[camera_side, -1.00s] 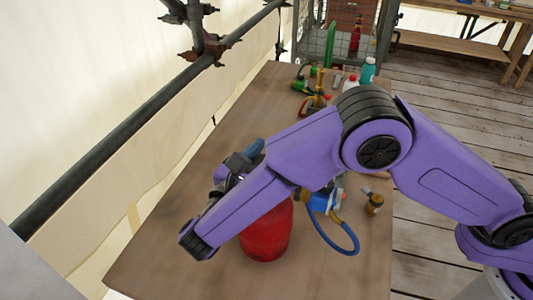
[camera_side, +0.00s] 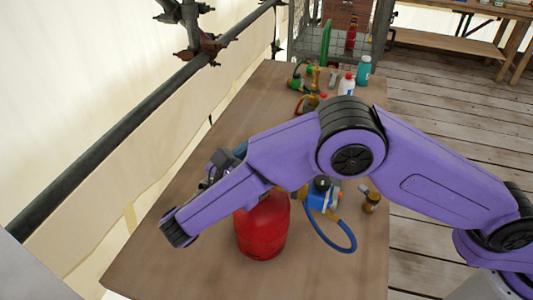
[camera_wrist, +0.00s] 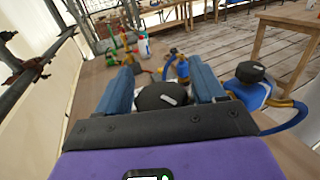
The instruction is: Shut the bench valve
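In the wrist view, a round black knob (camera_wrist: 160,97) with a white pointer mark sits between the two blue fingers of my gripper (camera_wrist: 160,66). The fingers are spread, one on each side of the knob; I cannot tell whether they touch it. A second black knob (camera_wrist: 250,72) tops a blue regulator (camera_wrist: 247,92) right of my gripper. In the side view the regulator (camera_side: 320,198) stands beside a red cylinder (camera_side: 262,232). My gripper (camera_side: 225,160) is partly hidden behind my wrist there, and the knob between its fingers is hidden. No label shows which knob is the bench valve.
A blue hose (camera_side: 330,240) loops from the regulator. A brass fitting (camera_side: 370,202) stands to its right. Green and brass fittings (camera_side: 300,82), a white bottle (camera_side: 346,85) and a teal bottle (camera_side: 363,70) stand at the bench's far end. A scaffold rail (camera_side: 110,125) runs along the left.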

